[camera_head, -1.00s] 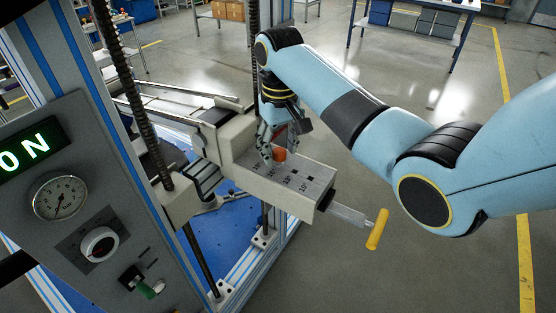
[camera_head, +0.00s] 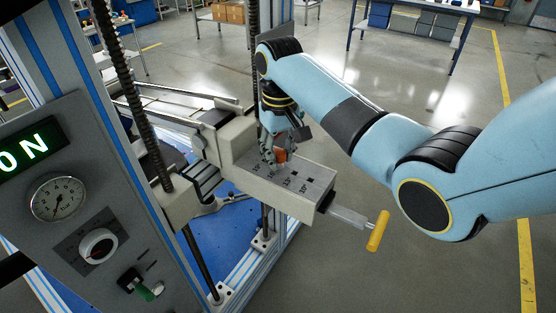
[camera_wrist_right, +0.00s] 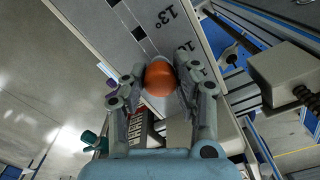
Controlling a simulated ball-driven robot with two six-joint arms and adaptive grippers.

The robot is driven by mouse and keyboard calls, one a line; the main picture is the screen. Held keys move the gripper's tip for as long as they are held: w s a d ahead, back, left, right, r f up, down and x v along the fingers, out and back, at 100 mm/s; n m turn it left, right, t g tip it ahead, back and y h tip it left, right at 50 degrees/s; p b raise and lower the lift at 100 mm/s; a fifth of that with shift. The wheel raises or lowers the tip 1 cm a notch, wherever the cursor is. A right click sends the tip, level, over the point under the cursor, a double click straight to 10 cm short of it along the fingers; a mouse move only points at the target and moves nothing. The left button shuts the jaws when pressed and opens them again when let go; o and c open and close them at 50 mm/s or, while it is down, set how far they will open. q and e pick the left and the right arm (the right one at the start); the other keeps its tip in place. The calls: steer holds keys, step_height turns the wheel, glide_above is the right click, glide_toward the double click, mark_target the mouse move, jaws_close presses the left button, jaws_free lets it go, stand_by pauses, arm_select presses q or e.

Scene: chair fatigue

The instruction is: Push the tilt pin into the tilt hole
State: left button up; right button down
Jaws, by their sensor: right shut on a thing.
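The tilt pin shows as an orange-red knob (camera_wrist_right: 159,79) between the fingers of my right gripper (camera_wrist_right: 160,92) in the right wrist view. My right gripper is shut on it, with a finger on each side. In the head view the right gripper (camera_head: 277,155) and the orange pin (camera_head: 281,154) are low over the top of the beige block (camera_head: 262,188). The block's grey top plate (camera_head: 318,186) has several dark square holes with angle labels; "13°" is readable in the wrist view. The pin's lower end is hidden, so I cannot tell whether it is in a hole. My left gripper is not seen.
A yellow-handled crank (camera_head: 378,231) sticks out from the block's right end. A grey control panel (camera_head: 75,225) with a gauge, dial and lit ON display stands at left. Threaded rods (camera_head: 122,75) rise near the block. Open floor lies to the right.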

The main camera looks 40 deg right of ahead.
steer(key=shift+r+p, duration=0.5)
steer(key=shift+r, duration=2.35)
steer(key=shift+r, duration=0.1)
steer(key=shift+r, duration=1.9)
